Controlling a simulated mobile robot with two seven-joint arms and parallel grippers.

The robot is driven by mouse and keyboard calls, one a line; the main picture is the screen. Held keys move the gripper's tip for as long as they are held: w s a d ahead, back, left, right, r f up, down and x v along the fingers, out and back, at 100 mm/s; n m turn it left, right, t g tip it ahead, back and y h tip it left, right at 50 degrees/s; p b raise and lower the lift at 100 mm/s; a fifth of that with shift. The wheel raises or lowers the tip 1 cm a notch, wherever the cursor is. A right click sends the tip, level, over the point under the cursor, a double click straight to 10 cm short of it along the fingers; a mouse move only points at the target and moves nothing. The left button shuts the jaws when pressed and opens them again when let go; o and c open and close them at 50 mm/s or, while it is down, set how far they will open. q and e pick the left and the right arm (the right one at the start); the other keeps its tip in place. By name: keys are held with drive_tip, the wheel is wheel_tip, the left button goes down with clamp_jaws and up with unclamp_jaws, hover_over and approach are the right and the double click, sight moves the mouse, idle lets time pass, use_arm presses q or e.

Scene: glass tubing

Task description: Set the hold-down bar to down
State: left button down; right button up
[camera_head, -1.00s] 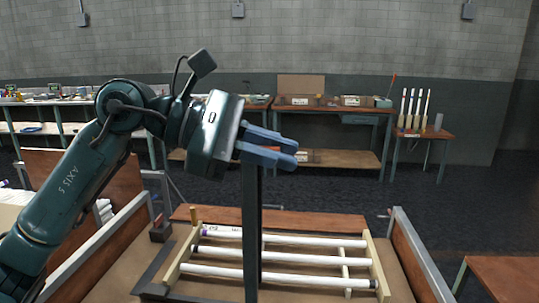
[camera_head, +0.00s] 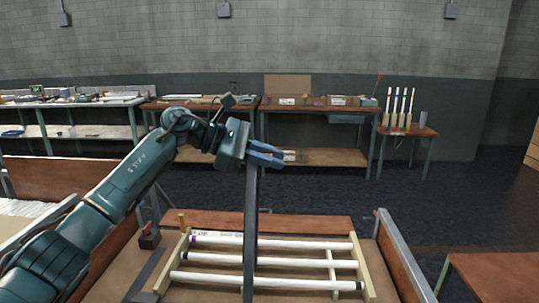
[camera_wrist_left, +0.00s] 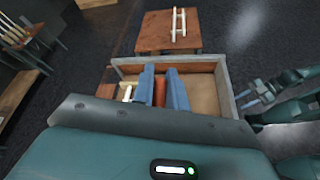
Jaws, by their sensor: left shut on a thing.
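The hold-down bar (camera_head: 250,220) is a long dark bar that stands raised, running up from the bottom of the head view to my left gripper (camera_head: 268,155). The blue fingers of that gripper are closed at the bar's upper end. In the left wrist view an orange-red piece (camera_wrist_left: 160,92) sits between the two blue fingers. Behind the bar, white tubes (camera_head: 290,263) lie across a pale wooden rack (camera_head: 357,265). The bar hides part of them. My right gripper (camera_wrist_left: 257,94) shows only in the wrist view, at the right, fingers apart and empty.
The rack lies in a wooden bay with a brown back board (camera_head: 300,221) and a metal-edged side panel (camera_head: 405,255) at the right. A bare table (camera_head: 500,278) stands at lower right. Workbenches (camera_head: 310,157) line the far wall, with dark floor between.

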use_arm(q)
drive_tip(key=shift+w+f, duration=0.1)
drive_tip(key=shift+f, duration=0.4)
use_arm(e)
drive_tip(key=shift+f, duration=0.1)
use_arm(q)
drive_tip(key=c, duration=1.6)
unclamp_jaws()
drive_tip(key=shift+c, duration=0.2)
drive_tip(key=shift+o, duration=1.2)
drive_tip(key=shift+a+r, duration=0.1)
drive_tip(key=shift+r, duration=0.15)
drive_tip(key=b+v, duration=0.2)
drive_tip(key=v, duration=1.1)
drive_tip(key=shift+b, duration=0.3)
use_arm(e)
drive_tip(key=shift+a+f, duration=0.2)
drive_tip(key=shift+a, duration=0.25)
